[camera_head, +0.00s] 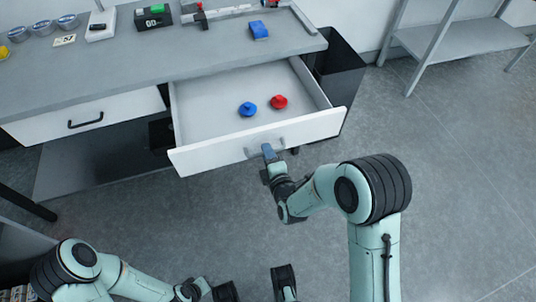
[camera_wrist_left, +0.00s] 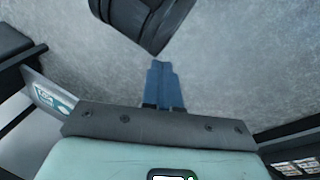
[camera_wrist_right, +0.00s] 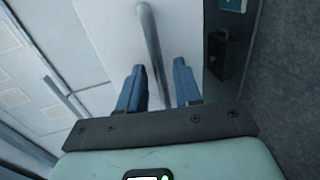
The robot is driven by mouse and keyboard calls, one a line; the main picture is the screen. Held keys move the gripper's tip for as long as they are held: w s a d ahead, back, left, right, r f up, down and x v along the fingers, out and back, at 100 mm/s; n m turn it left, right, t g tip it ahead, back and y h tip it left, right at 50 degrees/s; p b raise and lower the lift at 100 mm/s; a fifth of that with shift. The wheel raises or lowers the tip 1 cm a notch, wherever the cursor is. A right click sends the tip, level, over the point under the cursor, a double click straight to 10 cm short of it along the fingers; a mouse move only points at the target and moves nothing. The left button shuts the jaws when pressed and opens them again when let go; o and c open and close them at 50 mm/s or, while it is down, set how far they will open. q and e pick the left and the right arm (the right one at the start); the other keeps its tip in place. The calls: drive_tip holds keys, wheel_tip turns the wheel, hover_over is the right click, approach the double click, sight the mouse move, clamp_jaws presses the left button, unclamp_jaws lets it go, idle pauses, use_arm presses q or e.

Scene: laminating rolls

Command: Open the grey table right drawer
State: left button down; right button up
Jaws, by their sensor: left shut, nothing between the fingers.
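The grey table (camera_head: 190,55) has its right drawer (camera_head: 205,157) pulled well out. Inside lie a blue knob-like piece (camera_head: 247,109) and a red one (camera_head: 279,102). My right gripper (camera_head: 268,152) is at the drawer's handle (camera_head: 252,151). In the right wrist view its blue fingers (camera_wrist_right: 159,88) stand apart, with the handle bar (camera_wrist_right: 149,40) running down between them. The fingers do not look closed tightly on it. My left gripper (camera_head: 205,286) is low, away from the table. In the left wrist view its fingers (camera_wrist_left: 162,83) are together and empty.
The left drawer (camera_head: 60,128) is shut. A black bin (camera_head: 338,70) stands beside the table at the right. A blue block (camera_head: 259,30), a black box (camera_head: 152,18) and several tins (camera_head: 43,28) are on the tabletop. A grey shelf (camera_head: 465,40) stands far right. The floor at right is clear.

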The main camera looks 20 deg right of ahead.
drive_tip(key=shift+s, duration=0.1)
